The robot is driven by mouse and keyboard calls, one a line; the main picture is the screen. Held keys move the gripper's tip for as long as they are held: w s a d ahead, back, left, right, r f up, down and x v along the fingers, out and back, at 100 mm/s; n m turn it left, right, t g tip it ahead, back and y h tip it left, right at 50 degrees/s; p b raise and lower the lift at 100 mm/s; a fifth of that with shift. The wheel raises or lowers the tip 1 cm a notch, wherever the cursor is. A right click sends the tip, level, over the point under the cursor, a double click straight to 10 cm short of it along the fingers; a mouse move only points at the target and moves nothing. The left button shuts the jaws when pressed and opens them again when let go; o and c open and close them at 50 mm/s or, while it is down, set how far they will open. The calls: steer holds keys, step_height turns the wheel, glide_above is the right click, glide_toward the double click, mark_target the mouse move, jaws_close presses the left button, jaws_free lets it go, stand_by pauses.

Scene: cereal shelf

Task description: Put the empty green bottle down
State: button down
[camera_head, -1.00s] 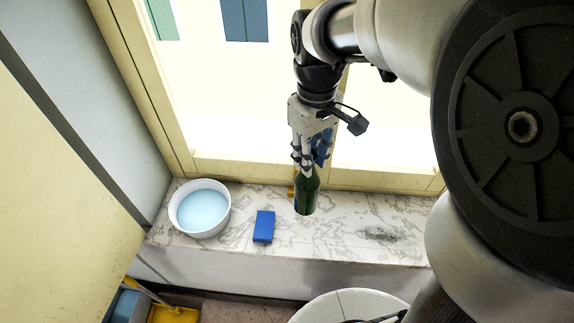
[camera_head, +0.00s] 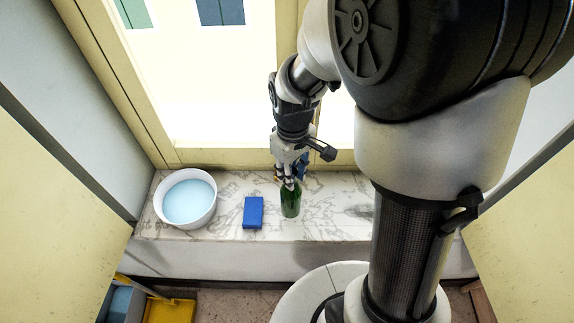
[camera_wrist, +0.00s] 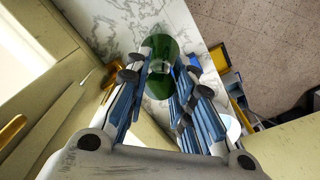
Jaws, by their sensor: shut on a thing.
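The green bottle (camera_head: 291,201) is upright at the marble sill, just right of the blue box. My gripper (camera_head: 290,182) is above it, shut on its upper part. In the wrist view the green bottle (camera_wrist: 162,68) lies between the two blue-padded fingers of my gripper (camera_wrist: 163,72), seen from above. Its base appears at or very near the sill; I cannot tell whether it touches.
The marble sill (camera_head: 335,225) runs under the window. A blue box (camera_head: 253,212) lies on it left of the bottle, and a white basin with pale blue content (camera_head: 187,199) stands further left. The sill right of the bottle is clear. A yellow dustpan (camera_head: 168,311) is on the floor.

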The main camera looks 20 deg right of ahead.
mark_target(291, 193)
steer(key=shift+f, duration=1.95)
steer(key=shift+f+b, duration=0.2)
steer(key=shift+b, duration=0.2)
steer(key=c, duration=1.4)
jaws_free()
steer(key=shift+r, duration=0.2)
